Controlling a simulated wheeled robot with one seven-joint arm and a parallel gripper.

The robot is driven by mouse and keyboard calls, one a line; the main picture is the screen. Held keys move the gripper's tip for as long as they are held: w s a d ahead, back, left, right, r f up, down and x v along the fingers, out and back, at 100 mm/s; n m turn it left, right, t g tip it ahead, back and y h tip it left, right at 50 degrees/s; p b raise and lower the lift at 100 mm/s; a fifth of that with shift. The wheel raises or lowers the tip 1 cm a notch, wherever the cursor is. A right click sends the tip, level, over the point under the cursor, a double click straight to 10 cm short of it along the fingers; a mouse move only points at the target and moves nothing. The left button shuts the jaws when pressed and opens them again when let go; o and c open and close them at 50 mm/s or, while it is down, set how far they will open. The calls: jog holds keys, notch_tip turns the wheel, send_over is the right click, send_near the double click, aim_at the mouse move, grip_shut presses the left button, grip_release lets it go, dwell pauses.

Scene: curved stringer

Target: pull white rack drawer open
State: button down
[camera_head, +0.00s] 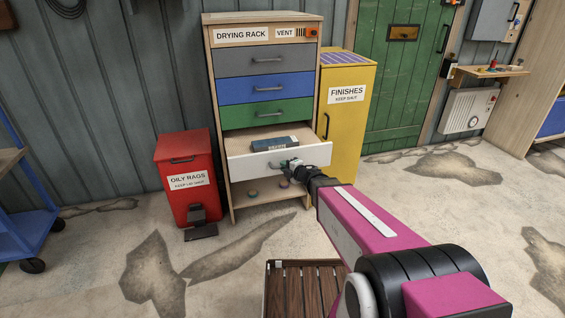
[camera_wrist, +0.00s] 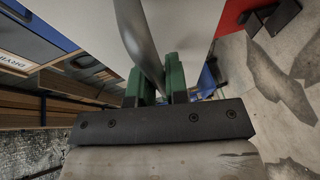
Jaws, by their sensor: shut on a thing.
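The drying rack (camera_head: 265,18) is a wooden cabinet with grey, blue, green and white drawers. The white drawer (camera_head: 250,163) stands pulled out, and a dark labelled box (camera_head: 275,143) lies inside it. My gripper (camera_head: 290,164) is at the white drawer's front, shut on its handle and partly hiding it. In the wrist view the green fingers of my gripper (camera_wrist: 158,85) close around the grey bar handle (camera_wrist: 140,40), against the pale drawer front (camera_wrist: 185,25).
A red oily rags bin (camera_head: 182,175) stands left of the rack. A yellow finishes cabinet (camera_head: 345,110) stands right of it. Small round items lie on the shelf below. A slatted wooden piece (camera_head: 300,290) is on the floor in front. Floor is clear between bin and slats.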

jog(key=shift+s+d, duration=0.2)
jog(key=shift+s, duration=0.5)
jog(key=shift+s+d, duration=0.2)
jog(key=shift+s, duration=0.45)
jog(key=c, duration=1.1)
grip_release()
jog(key=shift+c, duration=0.2)
jog(key=v, duration=1)
jog(key=shift+s+d, duration=0.25)
jog(key=shift+s, duration=0.05)
